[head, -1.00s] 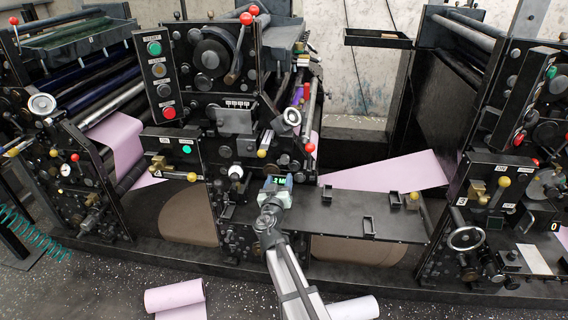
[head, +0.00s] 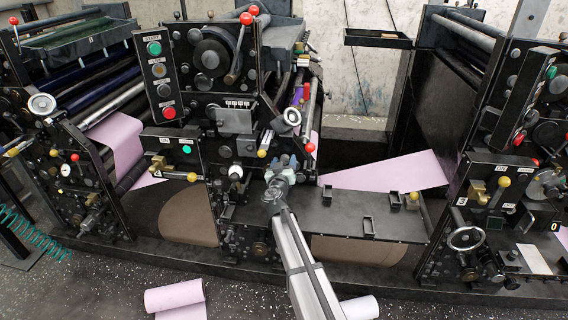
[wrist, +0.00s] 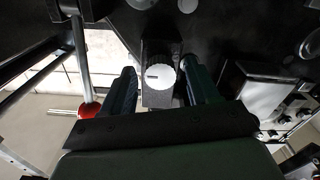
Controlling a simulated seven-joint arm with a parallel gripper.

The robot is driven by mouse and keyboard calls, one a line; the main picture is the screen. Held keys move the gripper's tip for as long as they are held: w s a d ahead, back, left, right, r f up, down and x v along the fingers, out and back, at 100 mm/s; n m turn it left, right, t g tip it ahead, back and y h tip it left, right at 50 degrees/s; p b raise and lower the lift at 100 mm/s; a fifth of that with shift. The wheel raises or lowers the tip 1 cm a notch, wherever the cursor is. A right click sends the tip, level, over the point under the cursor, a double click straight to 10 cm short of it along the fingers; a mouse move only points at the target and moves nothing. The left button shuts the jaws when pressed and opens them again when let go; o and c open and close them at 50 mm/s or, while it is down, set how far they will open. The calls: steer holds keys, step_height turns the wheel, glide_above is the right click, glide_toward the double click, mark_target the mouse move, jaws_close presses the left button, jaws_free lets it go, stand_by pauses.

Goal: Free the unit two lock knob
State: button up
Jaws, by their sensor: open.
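A white round knob (wrist: 159,76) with a short dark mark across it sits on a dark block in the wrist view. My gripper (wrist: 160,66) is open, with one dark finger on each side of the knob and visible gaps to it. Nothing is held. In the head view my gripper (head: 283,160) is in front of the middle press unit, above the left end of the flat black shelf (head: 340,211). What lies straight ahead of it is hidden there. A white knob (head: 236,172) shows left of the gripper; I cannot tell if it is the same one.
A red ball-ended lever (wrist: 89,109) is close to the left finger in the wrist view. A red-and-green button panel (head: 158,76) is on the middle unit. A pink web (head: 385,173) runs right of my gripper. A pink roll (head: 175,296) lies on the floor.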

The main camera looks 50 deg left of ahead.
steer(key=c, duration=1)
steer(key=shift+c, duration=0.2)
steer(key=shift+n, duration=0.3)
steer(key=n, duration=1.3)
steer(key=shift+n, duration=2.1)
